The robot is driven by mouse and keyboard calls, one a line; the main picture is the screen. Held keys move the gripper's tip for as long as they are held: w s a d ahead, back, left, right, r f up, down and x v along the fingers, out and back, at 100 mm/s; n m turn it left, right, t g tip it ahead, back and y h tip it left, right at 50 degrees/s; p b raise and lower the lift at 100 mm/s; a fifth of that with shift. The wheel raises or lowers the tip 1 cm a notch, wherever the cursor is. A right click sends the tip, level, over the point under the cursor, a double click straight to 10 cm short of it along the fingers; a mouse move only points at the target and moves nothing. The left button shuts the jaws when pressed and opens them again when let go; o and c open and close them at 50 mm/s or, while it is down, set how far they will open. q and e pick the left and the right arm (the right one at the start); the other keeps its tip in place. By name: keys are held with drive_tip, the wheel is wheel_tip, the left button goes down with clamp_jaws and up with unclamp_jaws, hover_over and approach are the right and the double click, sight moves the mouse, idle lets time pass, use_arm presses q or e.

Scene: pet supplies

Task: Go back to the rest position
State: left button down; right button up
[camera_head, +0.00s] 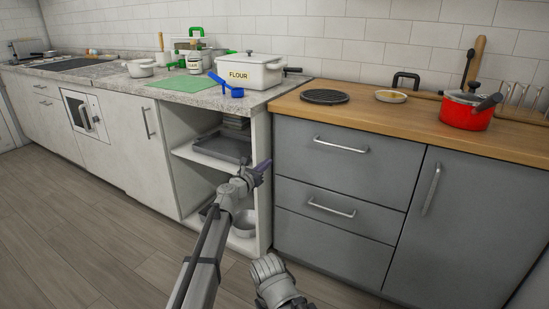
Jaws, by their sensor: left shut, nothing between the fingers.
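My left arm reaches up from the bottom of the head view. Its gripper (264,168) is small in the picture, with dark purplish fingers that are shut and empty. It is in front of the right side panel of the open shelf unit (262,190), near the grey cabinet's left edge. I cannot tell whether it touches the panel. A grey part of my other arm shows at the bottom centre, but its gripper does not show.
The open shelves hold a dark tray (230,149) and metal bowls (244,222). A red pot (466,112) stands on the wooden counter (375,112). The floor (70,230) at left is clear.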

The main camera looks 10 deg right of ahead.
use_arm(q)
drive_tip(key=s+a+f+m+g+y, duration=0.2)
drive_tip(key=s+a+f+m+g, duration=0.25)
drive_tip(key=s+f+m, duration=0.5)
drive_tip(key=s+a+f+m+g+y, duration=0.1)
drive_tip(key=s+a+f+m+g, duration=0.4)
drive_tip(key=s+m, duration=0.8)
drive_tip(key=s+a+f+m+g+y, duration=0.2)
drive_tip(key=s+a+f+m+y, duration=0.15)
drive_tip(key=s+a, duration=0.5)
drive_tip(key=s+a+f+m+g+y, duration=0.2)
drive_tip(key=s+a+f+m+y, duration=0.15)
drive_tip(key=s+a, duration=0.5)
drive_tip(key=s+d+m+g+y, duration=0.1)
drive_tip(key=s+d+m, duration=0.15)
drive_tip(key=d, duration=0.45)
drive_tip(key=s+d+m+y, duration=0.1)
drive_tip(key=s+d, duration=0.3)
drive_tip(key=d, duration=0.2)
wheel_tip(320, 180, up, 38)
drive_tip(key=p, duration=3.8)
drive_tip(key=shift+s+d, duration=0.15)
drive_tip(key=shift+f, duration=0.1)
